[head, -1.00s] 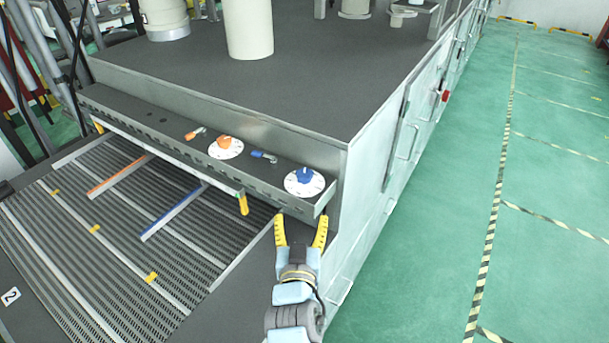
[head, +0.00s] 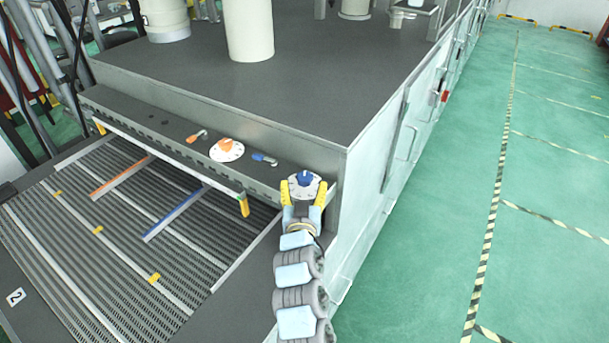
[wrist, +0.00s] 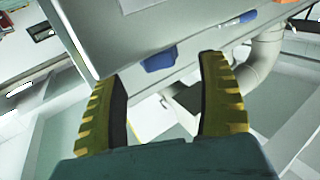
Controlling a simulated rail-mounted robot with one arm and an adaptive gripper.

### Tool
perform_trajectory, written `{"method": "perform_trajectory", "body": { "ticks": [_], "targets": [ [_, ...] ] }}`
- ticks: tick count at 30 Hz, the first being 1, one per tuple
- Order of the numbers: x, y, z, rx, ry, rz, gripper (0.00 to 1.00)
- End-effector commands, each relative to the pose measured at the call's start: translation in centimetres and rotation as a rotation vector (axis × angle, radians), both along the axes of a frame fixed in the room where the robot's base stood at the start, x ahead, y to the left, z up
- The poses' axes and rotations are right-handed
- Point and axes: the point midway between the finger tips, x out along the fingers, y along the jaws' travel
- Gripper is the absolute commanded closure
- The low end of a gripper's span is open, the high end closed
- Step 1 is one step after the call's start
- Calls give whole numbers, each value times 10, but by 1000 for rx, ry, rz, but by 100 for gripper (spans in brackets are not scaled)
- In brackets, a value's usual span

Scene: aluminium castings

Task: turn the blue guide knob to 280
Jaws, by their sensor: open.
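The blue knob (head: 304,178) sits on a round white dial (head: 315,194) at the right end of the grey ledge. My gripper (head: 303,187) is open, with its yellow fingers on either side of the dial's near part. In the wrist view, a blue part that looks like the knob (wrist: 160,60) lies between and just beyond the fingertips of my gripper (wrist: 162,68). I see no clear contact with it. The dial's markings are too small to read, and my fingers hide part of its lower edge.
An orange knob (head: 227,146) on its own dial, a blue lever (head: 265,159) and an orange lever (head: 197,136) share the ledge (head: 175,141). A blue guide bar (head: 175,213) and an orange one (head: 120,177) lie over the ribbed conveyor below. The green floor at right is clear.

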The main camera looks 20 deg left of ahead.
Motion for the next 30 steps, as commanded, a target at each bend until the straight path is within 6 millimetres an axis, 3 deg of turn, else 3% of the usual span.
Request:
{"method": "perform_trajectory", "body": {
  "ticks": [10,25,30],
  "targets": [
    [29,10,0,0,2,0,25],
    [35,12,-1,0,2,-1,25],
    [35,12,-1,0,2,-1,72]
  ]
}}
